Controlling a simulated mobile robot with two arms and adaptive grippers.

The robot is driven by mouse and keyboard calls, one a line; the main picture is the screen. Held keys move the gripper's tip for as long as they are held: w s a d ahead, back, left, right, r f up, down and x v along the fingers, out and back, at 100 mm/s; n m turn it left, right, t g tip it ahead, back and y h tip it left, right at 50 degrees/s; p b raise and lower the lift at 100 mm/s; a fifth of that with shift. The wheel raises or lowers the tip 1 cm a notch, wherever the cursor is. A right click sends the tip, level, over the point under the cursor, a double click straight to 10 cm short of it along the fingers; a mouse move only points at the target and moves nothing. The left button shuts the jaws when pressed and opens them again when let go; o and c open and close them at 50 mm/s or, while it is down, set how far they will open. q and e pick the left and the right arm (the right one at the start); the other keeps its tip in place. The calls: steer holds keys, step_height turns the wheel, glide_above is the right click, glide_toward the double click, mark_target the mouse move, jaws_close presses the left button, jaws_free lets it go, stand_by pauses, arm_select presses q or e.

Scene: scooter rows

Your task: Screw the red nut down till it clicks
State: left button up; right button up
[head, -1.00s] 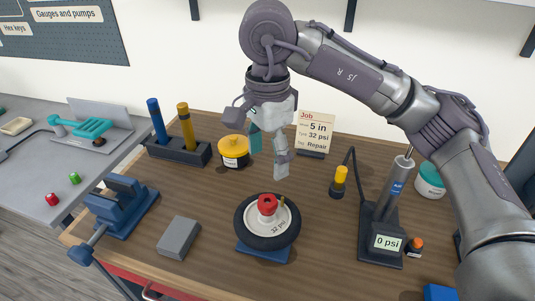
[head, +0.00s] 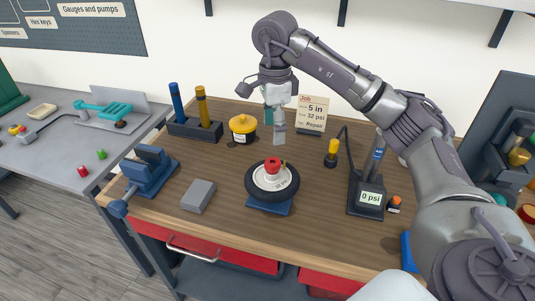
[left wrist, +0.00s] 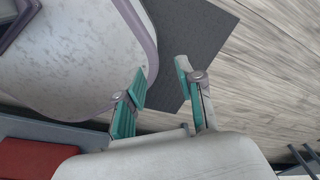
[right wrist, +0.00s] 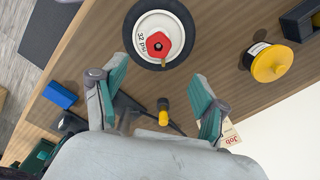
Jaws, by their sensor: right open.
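The red nut (head: 272,164) sits at the centre of a small wheel with a black tyre (head: 257,194) and a white hub marked 32 psi. The wheel rests on a blue stand (head: 270,208) on the wooden bench. The right wrist view shows the red nut (right wrist: 158,43) from above, with a small brass valve at its edge. My right gripper (head: 275,129) is open and empty, above the bench behind the wheel. Its spread fingers (right wrist: 160,84) are apart from the nut. My left gripper (left wrist: 160,84) is open and empty over the floor, outside the head view.
A grey block (head: 198,196) and a blue vise (head: 150,172) stand left of the wheel. A yellow-lidded pot (head: 242,129), a job card (head: 312,113) and a yellow-topped tool (head: 331,153) stand behind. A pump reading 0 psi (head: 367,196) is at right.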

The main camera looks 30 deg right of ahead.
mark_target(273, 163)
step_height(273, 163, down, 4)
steer(key=shift+r, duration=0.25)
steer(key=f, duration=0.2)
steer(key=f+p, duration=0.1)
steer(key=f, duration=0.2)
steer(key=shift+s+a+f, duration=0.15)
steer(key=shift+s+f, duration=0.05)
steer(key=shift+f, duration=0.75)
steer(key=c, duration=1.2)
steer(key=shift+m+p, duration=0.4)
steer(key=shift+m, duration=0.4)
steer(key=o, duration=1.2)
steer(key=shift+m, duration=0.4)
arm_select(q)
steer(key=shift+s+r, duration=0.5)
steer(key=shift+r, duration=0.25)
arm_select(e)
step_height(273, 163, up, 12)
steer(key=shift+f, duration=0.1)
